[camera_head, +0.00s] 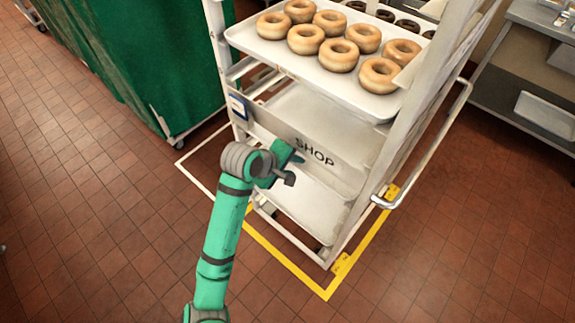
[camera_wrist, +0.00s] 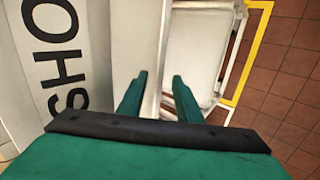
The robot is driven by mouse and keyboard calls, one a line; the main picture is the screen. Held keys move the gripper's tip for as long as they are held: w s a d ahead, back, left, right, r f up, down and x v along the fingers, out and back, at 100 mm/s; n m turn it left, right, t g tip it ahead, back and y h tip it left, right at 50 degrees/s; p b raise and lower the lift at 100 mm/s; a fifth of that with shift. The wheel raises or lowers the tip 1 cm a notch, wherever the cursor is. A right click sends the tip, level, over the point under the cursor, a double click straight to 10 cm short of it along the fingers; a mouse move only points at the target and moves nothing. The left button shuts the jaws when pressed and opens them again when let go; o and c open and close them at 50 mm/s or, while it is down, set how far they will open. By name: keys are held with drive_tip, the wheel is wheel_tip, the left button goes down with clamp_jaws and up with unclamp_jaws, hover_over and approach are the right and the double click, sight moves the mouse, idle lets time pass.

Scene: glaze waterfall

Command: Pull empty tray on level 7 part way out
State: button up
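A white wheeled rack (camera_head: 405,110) stands in front of me. Below its doughnut tray, an empty pale tray (camera_head: 305,112) shows inside, and another empty pale tray (camera_head: 310,205) lies lower down. I cannot tell which is level 7. My gripper (camera_head: 297,157) is at the rack's front, by the left part of a panel marked SHOP (camera_head: 318,152). In the wrist view my two green fingers (camera_wrist: 158,76) are apart. A pale strip with an edge (camera_wrist: 135,35) runs behind and between them; contact cannot be told. A lower tray (camera_wrist: 195,50) shows beyond the fingers.
A tray of glazed doughnuts (camera_head: 345,85) is on the rack above. A rack handle (camera_head: 440,145) juts out at the right. A green covered cart (camera_head: 150,60) stands left, and a steel table (camera_head: 545,20) stands right. The tiled floor in front is clear.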

drive_tip(key=shift+w+d+f, duration=0.2)
drive_tip(key=shift+w+f, duration=0.05)
drive_tip(key=shift+f, duration=0.15)
